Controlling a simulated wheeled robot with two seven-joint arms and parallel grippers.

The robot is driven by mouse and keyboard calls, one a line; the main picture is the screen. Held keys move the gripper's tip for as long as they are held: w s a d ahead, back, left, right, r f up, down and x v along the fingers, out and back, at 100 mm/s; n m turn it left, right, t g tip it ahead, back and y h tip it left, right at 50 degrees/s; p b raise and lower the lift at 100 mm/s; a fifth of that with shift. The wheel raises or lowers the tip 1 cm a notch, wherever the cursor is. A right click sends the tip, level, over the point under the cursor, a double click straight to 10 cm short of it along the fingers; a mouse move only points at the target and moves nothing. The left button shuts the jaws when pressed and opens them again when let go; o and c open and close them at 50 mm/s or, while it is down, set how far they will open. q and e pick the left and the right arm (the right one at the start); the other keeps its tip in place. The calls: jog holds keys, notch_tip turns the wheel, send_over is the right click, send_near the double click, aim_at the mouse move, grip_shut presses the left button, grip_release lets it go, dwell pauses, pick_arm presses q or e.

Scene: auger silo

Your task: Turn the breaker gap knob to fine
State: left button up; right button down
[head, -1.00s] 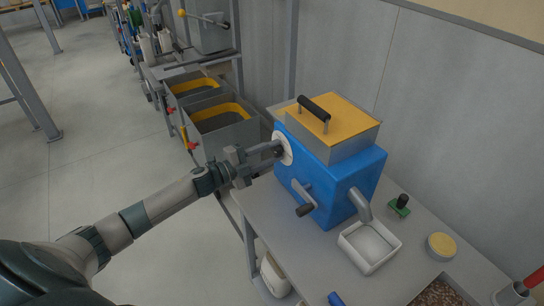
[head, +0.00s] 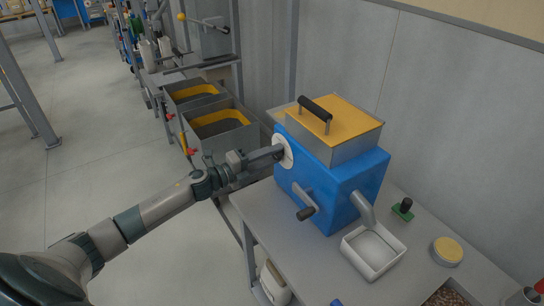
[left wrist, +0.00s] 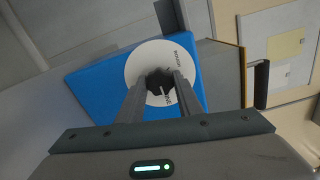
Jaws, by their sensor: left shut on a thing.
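The blue breaker (head: 338,187) stands on the bench with a white round dial (head: 287,143) on its left side. In the left wrist view the dial (left wrist: 143,57) carries the words ROUGH and FINE. The dark gap knob (left wrist: 157,77) sits at its middle. My left gripper (head: 279,152) reaches the dial from the left and is shut on the knob, with one finger on each side. The fingers partly hide the knob, and I cannot tell clearly where it points. My right gripper is not in view.
A yellow-topped hopper (head: 345,110) with a black handle sits on the breaker. A crank (head: 304,200) and a spout over a white tray (head: 372,250) are at its front. A green-based stamp (head: 403,209) and a yellow-lidded tin (head: 446,250) lie to the right. Grey bins (head: 222,138) stand behind.

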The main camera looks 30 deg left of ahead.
pick_arm(q)
jog(key=shift+f, duration=0.1)
jog(key=o, duration=1)
jog(key=shift+o, duration=0.2)
jog(key=shift+v, duration=0.8)
jog(key=v, duration=1.6)
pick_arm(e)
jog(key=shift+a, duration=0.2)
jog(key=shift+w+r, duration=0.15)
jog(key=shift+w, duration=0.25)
